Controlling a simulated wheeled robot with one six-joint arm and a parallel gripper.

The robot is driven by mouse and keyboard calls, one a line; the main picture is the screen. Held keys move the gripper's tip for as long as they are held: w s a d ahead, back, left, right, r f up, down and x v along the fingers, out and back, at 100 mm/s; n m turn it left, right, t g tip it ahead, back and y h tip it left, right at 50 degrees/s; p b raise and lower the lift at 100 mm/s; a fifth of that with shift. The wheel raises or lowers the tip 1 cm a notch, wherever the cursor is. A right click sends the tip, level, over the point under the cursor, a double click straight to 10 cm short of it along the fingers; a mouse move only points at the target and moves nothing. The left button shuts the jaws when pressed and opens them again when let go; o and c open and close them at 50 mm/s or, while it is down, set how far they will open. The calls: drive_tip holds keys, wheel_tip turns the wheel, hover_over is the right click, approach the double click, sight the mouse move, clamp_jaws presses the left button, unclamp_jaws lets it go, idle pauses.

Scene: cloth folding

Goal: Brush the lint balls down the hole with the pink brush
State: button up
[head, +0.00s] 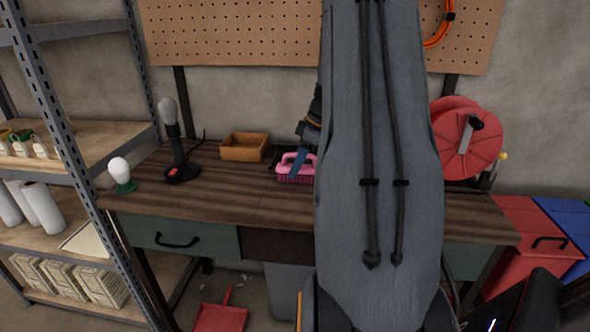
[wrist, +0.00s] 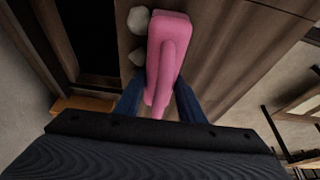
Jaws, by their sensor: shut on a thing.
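The pink brush (head: 296,169) stands on the wooden workbench (head: 230,200), bristles down, partly covered by my arm in the head view. My gripper (wrist: 158,98) is shut on the handle of the pink brush (wrist: 168,45), with a blue finger on each side. Two pale grey lint balls (wrist: 138,20) (wrist: 137,57) lie just left of the brush in the wrist view, close to its side. Left of them is a dark rectangular opening (wrist: 88,40), which looks like the hole. The lint balls cannot be made out in the head view.
An open tan wooden tray (head: 244,148) sits left of the brush. A black lamp (head: 180,150) and a white bulb on a green base (head: 121,174) stand further left. A red reel (head: 466,138) is at the right. A red dustpan (head: 221,316) lies on the floor.

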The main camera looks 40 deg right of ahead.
drive_tip(key=w+d+b, duration=0.1)
drive_tip(key=w+d, duration=0.4)
drive_tip(key=d, duration=0.1)
drive_tip(key=shift+w+d, duration=0.25)
drive_tip(key=shift+w, duration=0.15)
idle(0.5)
idle(0.8)
drive_tip(key=s+a+r+p, duration=0.3)
drive_tip(key=r+p, duration=0.1)
drive_tip(key=r, duration=0.4)
drive_tip(key=shift+s+a+p, duration=0.2)
drive_tip(key=shift+a+p, duration=0.2)
idle(1.0)
